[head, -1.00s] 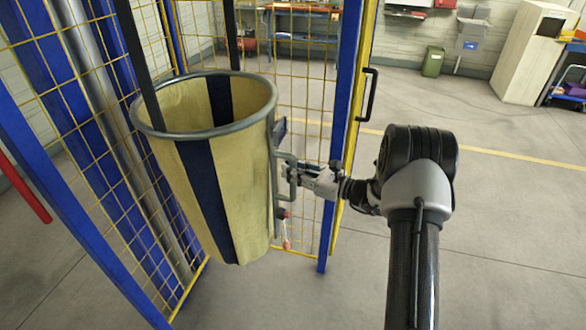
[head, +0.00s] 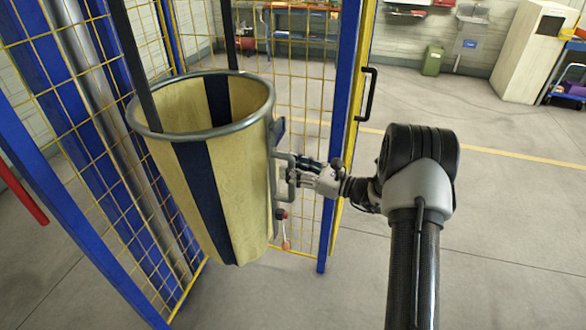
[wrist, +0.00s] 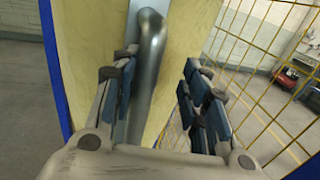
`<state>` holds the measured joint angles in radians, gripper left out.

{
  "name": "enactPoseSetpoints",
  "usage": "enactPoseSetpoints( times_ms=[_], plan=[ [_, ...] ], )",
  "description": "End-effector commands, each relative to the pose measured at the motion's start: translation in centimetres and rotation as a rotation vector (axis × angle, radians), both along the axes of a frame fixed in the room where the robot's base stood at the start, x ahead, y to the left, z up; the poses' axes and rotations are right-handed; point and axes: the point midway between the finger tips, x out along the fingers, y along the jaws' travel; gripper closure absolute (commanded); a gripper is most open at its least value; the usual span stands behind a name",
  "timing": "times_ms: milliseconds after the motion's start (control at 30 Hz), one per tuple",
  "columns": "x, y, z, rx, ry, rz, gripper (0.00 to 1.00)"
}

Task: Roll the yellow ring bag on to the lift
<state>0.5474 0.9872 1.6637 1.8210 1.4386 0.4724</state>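The yellow bag (head: 205,190) with dark blue stripes has a round metal ring at its open top. It hangs tilted from black straps inside a wire-mesh cage. A grey bar handle (head: 291,180) sticks out from its right side. My gripper (head: 292,172) is at this handle, reaching in from the right. In the wrist view, the handle (wrist: 148,65) stands between the fingers of my gripper (wrist: 160,95). It is close to the left finger, and a gap shows before the right finger. The handle's lower end is hidden by the gripper body.
Blue cage posts (head: 342,130) and yellow mesh (head: 308,130) stand close to the bag and my gripper. A yellow-edged gate with a black handle (head: 368,95) is behind my gripper. A red-knobbed lever (head: 282,214) hangs below the bag's handle. Open floor (head: 500,220) lies to the right.

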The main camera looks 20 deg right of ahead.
Motion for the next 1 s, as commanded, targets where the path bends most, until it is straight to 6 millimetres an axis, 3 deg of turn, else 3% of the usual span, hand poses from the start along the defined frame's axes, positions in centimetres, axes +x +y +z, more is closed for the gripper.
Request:
enactPoseSetpoints(
  times_ms=[433, 800, 1000],
  plan=[
    [-0.7, -0.7, 0.1, 0.001, -0.001, -0.001, 0.62],
    [-6.2, -5.8, 0.1, 0.001, -0.001, -0.004, 0.62],
    [-8.3, -7.6, 0.1, 0.001, -0.001, -0.001, 0.62]
  ],
)
